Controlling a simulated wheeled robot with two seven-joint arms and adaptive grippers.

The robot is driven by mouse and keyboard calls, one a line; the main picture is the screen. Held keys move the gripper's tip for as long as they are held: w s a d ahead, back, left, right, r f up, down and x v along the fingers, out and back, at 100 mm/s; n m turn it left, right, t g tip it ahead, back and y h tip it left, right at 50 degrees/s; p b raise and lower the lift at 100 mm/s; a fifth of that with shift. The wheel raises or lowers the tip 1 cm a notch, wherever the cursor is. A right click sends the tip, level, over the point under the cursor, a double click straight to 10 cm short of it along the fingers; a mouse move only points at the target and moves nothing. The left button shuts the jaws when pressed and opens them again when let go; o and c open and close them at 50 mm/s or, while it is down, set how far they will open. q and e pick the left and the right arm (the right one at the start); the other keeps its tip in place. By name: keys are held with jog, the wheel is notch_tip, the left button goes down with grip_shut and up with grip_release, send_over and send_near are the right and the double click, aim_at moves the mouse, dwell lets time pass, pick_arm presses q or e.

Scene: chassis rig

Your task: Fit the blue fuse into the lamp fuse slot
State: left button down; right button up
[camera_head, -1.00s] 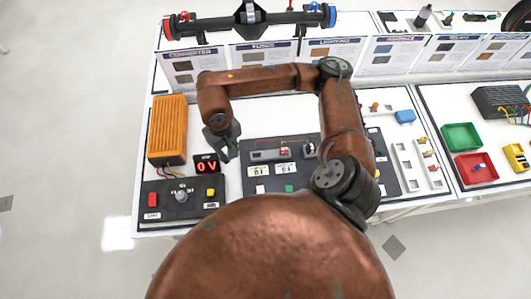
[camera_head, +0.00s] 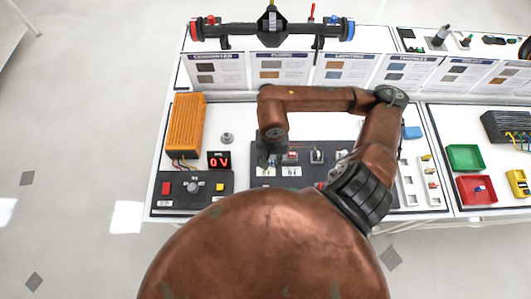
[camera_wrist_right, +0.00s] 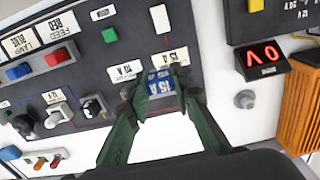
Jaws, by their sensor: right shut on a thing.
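My right gripper (camera_wrist_right: 157,92) is over the dark fuse panel (camera_head: 258,183), its arm reaching in from the right in the head view. In the right wrist view its green fingers close around a small blue piece marked 15 A (camera_wrist_right: 160,84), which looks like the blue fuse. The lower end of this piece is hidden, so I cannot tell whether it touches the panel. A LAMP BLUE label (camera_wrist_right: 22,43) stands beside a grey block with a blue part (camera_wrist_right: 18,71) and a red part (camera_wrist_right: 57,57). My left gripper is not in view.
A 0 V display (camera_head: 219,161) and an orange finned box (camera_head: 186,124) stand left of the panel. Several switches (camera_wrist_right: 60,110) sit close to the gripper. Green (camera_head: 465,157) and red (camera_head: 475,189) trays lie to the right.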

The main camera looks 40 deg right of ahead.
jog(key=w+d+f, duration=0.1)
jog(key=w+f, duration=0.1)
jog(key=w+d+f, duration=0.1)
jog(key=w+f, duration=0.1)
jog(key=w+d+f, duration=0.1)
jog(key=w+f, duration=0.1)
jog(key=shift+w+d+f, duration=0.35)
jog(key=shift+w+d, duration=0.05)
jog(key=f, duration=0.1)
jog(key=f+p, duration=0.1)
jog(key=f, duration=0.1)
jog(key=shift+w+d, duration=0.1)
jog(key=shift+w, duration=0.2)
jog(key=shift+f, duration=0.35)
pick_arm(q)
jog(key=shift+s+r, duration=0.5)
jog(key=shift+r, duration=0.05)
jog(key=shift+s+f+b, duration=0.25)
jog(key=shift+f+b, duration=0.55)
pick_arm(e)
jog(key=shift+f, duration=0.6)
